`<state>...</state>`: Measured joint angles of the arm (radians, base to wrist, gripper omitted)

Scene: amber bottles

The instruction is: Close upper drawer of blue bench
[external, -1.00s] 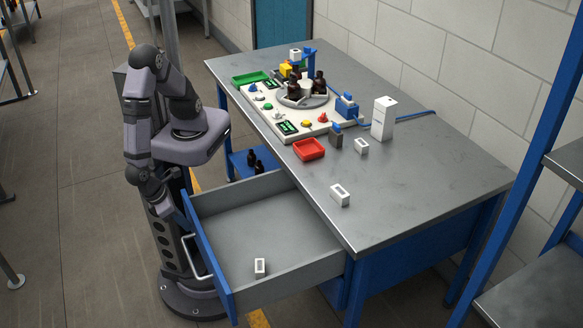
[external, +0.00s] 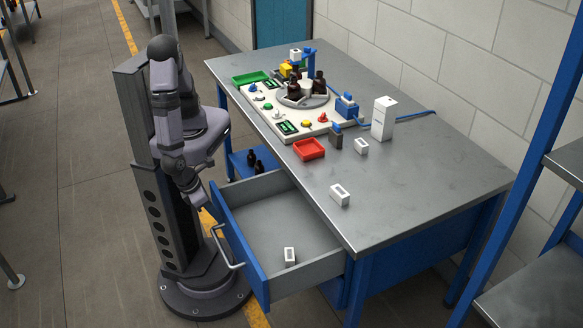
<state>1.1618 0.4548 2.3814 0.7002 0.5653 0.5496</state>
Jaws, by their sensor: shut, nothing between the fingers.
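The upper drawer (external: 275,222) of the blue bench (external: 400,285) stands partly open, sticking out to the left from under the grey worktop. Its blue front (external: 236,243) faces my arm and carries a pale bar handle (external: 222,248). A small white box (external: 289,256) lies inside near the front right corner. My gripper (external: 205,206) is shut and low beside the outer face of the drawer front, near its far end and above the handle. It is small and dark, so I cannot tell whether it touches the front.
The worktop (external: 430,190) holds a white panel with amber bottles, a red tray (external: 309,149), a green tray (external: 250,77) and several white boxes. Dark bottles (external: 255,162) stand on a low blue shelf beyond the drawer. A rack (external: 545,255) stands at right.

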